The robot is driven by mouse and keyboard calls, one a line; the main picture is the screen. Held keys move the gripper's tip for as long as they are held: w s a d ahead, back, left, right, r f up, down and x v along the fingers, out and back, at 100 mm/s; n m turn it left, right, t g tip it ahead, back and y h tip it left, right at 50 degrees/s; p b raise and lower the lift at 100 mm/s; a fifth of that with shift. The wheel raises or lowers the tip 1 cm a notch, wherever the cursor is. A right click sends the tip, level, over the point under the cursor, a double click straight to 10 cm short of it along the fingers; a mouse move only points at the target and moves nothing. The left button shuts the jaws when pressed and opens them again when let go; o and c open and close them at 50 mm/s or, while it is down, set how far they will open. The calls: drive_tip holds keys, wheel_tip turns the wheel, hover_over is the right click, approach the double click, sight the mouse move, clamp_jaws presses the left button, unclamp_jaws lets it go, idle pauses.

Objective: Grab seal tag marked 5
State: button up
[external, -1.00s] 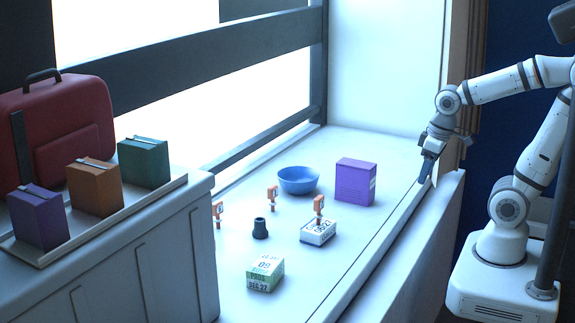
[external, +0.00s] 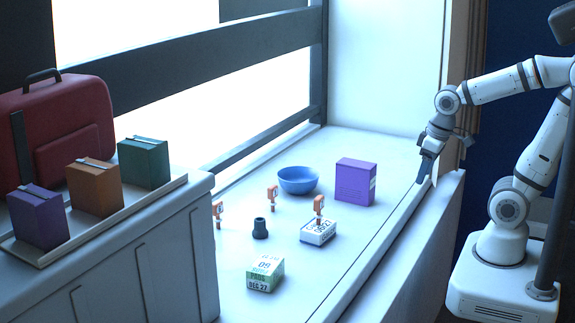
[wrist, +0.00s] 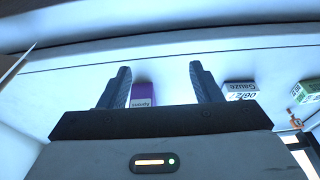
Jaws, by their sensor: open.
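Three small orange seal tags stand on the white ledge in the external view: a left one (external: 218,211), a middle one (external: 272,193) and a right one (external: 319,204) at the white box. Their numbers are too small to read, so I cannot tell which is marked 5. One orange tag (wrist: 296,121) shows at the right edge of the wrist view. My gripper (external: 427,180) is open and empty above the ledge's right edge, to the right of the purple box and well apart from the tags. In the wrist view its two fingers (wrist: 160,75) are spread.
On the ledge are a blue bowl (external: 298,181), a purple box (external: 355,182), a white gauze box (external: 318,232), a dark small cup (external: 260,229) and a green-white box (external: 265,273). A tray (external: 182,181) with three boxes and a red case (external: 62,130) stand left.

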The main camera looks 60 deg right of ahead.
drive_tip(key=w+a+f+m+t+y+b, duration=0.1)
drive_tip(key=w+a+f+m+t+b, duration=0.25)
drive_tip(key=w+m+b, duration=0.35)
drive_tip(key=m+t+y+b, duration=0.2)
drive_tip(key=m+t+b, duration=0.6)
drive_tip(key=m+b, duration=0.6)
approach(275, 190)
drive_tip(key=s+a+r+m+p, duration=0.1)
drive_tip(key=s+r+m+p, duration=0.1)
drive_tip(key=s+r, duration=0.15)
drive_tip(key=w+a+m+t+h+b, duration=0.1)
drive_tip(key=w+m+t+h+b, duration=0.4)
drive_tip(key=m, duration=0.8)
drive_tip(key=shift+g+y, duration=0.55)
drive_tip(key=shift+y, duration=0.15)
drive_tip(key=f+b, duration=0.1)
drive_tip(key=f, duration=0.1)
drive_tip(key=f+b, duration=0.2)
drive_tip(key=f, duration=0.1)
drive_tip(key=w+f+b, duration=0.1)
drive_tip(key=f, duration=0.1)
drive_tip(key=shift+w+f, duration=0.1)
drive_tip(key=shift+f, duration=0.1)
drive_tip(key=shift+w+r, duration=0.3)
drive_tip(key=shift+w, duration=0.25)
drive_tip(key=w, duration=0.6)
drive_tip(key=shift+w+d+b, duration=0.1)
drive_tip(key=shift+w+b, duration=0.15)
drive_tip(key=shift+b, duration=0.05)
